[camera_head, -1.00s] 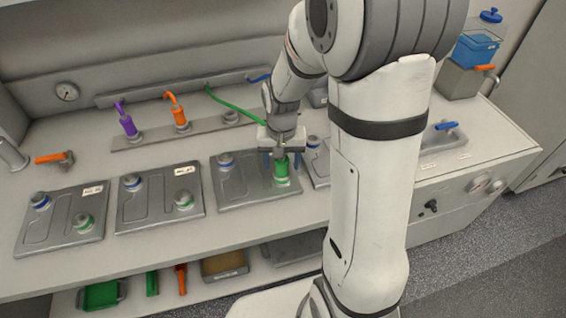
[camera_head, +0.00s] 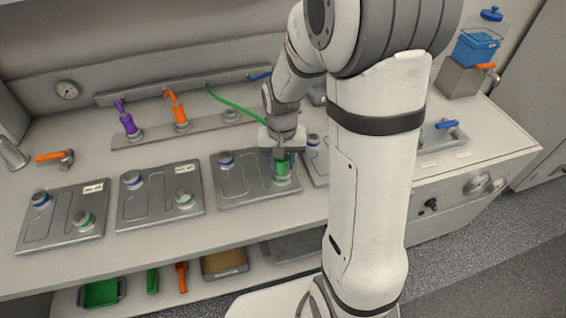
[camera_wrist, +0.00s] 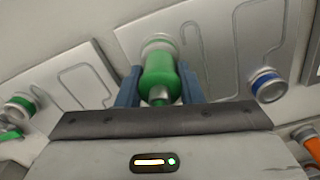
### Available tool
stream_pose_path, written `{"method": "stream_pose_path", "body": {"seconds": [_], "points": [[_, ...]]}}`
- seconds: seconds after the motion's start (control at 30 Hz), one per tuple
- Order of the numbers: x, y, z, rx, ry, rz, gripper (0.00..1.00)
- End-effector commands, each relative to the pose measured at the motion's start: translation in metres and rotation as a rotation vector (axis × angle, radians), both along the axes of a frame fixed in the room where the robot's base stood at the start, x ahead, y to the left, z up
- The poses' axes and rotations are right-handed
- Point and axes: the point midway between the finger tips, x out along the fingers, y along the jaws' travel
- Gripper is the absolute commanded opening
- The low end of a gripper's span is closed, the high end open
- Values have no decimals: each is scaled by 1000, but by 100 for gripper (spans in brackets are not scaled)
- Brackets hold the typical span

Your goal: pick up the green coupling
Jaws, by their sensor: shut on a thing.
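The green coupling (camera_head: 282,166) stands upright on the front-right port of the third grey plate (camera_head: 232,187). A green hose (camera_head: 236,111) runs from the back rail toward it and passes behind my wrist. My gripper (camera_head: 280,158) comes down from above and is shut on the coupling. In the wrist view the coupling (camera_wrist: 159,75) sits between the two blue fingers of my gripper (camera_wrist: 158,88). The coupling's far end meets a pale ring on the plate. From here I cannot tell whether it is free of the port.
More grey plates with blue and green ringed ports lie to the left (camera_head: 160,197) and partly behind my arm. Purple (camera_head: 128,122) and orange (camera_head: 179,115) couplings stand on a holder strip behind. A shelf below holds a green tray (camera_head: 101,293).

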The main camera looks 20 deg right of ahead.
Motion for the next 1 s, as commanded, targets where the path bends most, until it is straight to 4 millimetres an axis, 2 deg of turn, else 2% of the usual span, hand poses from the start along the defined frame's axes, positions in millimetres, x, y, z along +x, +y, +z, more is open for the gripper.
{"method": "stream_pose_path", "body": {"seconds": [0.17, 0.27, 0.6, 0.7, 0.83, 1.0], "points": [[0, 0, 2, 0, -1, 0, 6], [1, 0, 11, 0, -5, -1, 6], [1, 0, 77, 0, -6, -1, 6], [1, -1, 90, 0, -4, -1, 6], [0, -1, 99, 0, -1, -1, 6], [0, -1, 101, 0, -1, -2, 6]]}}
